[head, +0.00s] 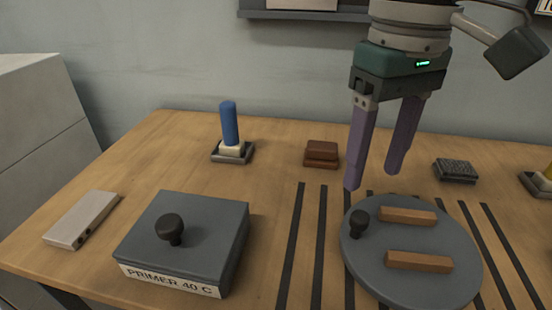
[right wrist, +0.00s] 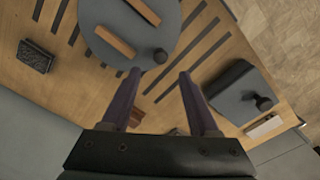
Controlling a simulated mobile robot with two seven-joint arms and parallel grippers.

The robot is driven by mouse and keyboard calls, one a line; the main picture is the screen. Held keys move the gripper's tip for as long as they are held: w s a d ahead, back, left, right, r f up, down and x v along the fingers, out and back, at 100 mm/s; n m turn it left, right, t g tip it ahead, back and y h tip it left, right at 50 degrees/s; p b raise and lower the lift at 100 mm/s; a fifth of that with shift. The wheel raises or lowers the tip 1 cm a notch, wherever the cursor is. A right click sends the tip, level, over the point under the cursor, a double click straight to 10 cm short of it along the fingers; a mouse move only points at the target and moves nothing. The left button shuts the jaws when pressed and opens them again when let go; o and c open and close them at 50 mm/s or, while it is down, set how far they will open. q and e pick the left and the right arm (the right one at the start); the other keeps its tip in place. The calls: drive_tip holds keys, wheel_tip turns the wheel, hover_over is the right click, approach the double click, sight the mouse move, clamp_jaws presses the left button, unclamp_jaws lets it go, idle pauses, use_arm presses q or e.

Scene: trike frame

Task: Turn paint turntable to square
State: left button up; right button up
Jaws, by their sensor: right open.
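The paint turntable (head: 410,250) is a round grey disc on the table at the right front of the head view. Two orange-brown wooden bars (head: 408,216) (head: 419,261) lie on it, and a black knob (head: 357,223) stands near its left edge. In the right wrist view the turntable (right wrist: 125,45) is at the top, with its knob (right wrist: 160,56) at the lower right of the disc. My right gripper (head: 371,178) points down with purple fingers apart, above and behind the disc. Nothing is between the fingers. My left gripper is not in view.
Black stripes (head: 290,240) run across the wooden table. A grey box labelled PRIMER 40 C (head: 190,235) with a black knob stands left.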

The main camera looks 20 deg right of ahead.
sight(360, 216)
wheel_tip(360, 216, down, 9)
drive_tip(key=shift+b, duration=1)
clamp_jaws()
idle(0.7)
